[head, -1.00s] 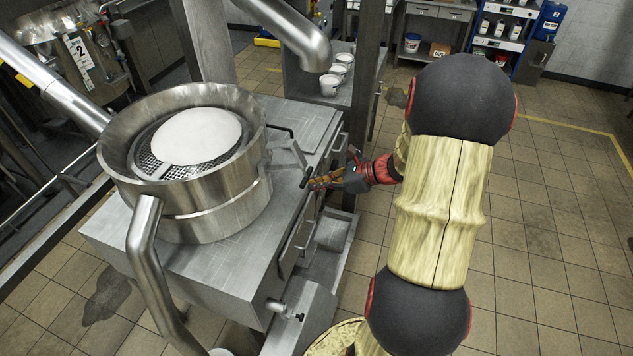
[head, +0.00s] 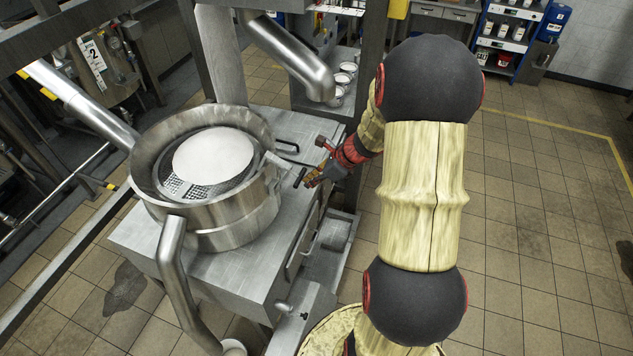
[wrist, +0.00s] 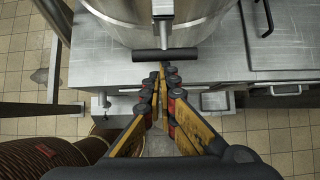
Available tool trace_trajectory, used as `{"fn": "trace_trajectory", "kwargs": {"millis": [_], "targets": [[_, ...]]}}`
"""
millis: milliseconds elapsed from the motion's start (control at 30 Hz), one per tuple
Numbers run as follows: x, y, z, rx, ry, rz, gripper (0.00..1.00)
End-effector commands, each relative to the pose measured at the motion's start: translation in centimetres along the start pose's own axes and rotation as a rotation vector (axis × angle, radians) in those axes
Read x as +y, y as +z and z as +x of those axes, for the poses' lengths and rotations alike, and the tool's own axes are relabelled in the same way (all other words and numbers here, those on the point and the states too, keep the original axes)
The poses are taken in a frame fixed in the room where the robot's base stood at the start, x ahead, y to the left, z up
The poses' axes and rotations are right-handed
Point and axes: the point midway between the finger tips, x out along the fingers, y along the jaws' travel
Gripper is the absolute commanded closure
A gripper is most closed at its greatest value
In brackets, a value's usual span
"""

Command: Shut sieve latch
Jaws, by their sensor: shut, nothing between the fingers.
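The sieve (head: 160,152) is a round steel drum with a mesh and a mound of white powder in it. Its latch (head: 277,163) is a steel lever on the drum's right side, ending in a dark crossbar grip (head: 300,177). In the wrist view the dark grip (wrist: 165,55) lies crosswise in front of the drum wall. My gripper (head: 309,183) is shut and empty, with its tips at the grip. In the wrist view the fingertips (wrist: 163,68) are just below the grip; I cannot tell whether they touch it.
The drum stands on a steel cabinet (head: 255,265) with a bar handle (wrist: 263,18) on its top. A bent pipe (head: 172,275) runs down the drum's front, and a wide steel duct (head: 295,58) hangs behind. Tiled floor (head: 530,230) is open on the right.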

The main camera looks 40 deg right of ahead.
Motion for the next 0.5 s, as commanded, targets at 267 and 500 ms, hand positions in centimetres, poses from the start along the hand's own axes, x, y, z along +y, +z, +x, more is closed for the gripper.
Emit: {"fn": "trace_trajectory", "kwargs": {"millis": [267,500], "targets": [[0.0,4.2,-1.0,-0.001,-0.001,-0.003,1.00],[0.0,6.7,-0.9,-0.001,0.000,-0.002,1.00]]}}
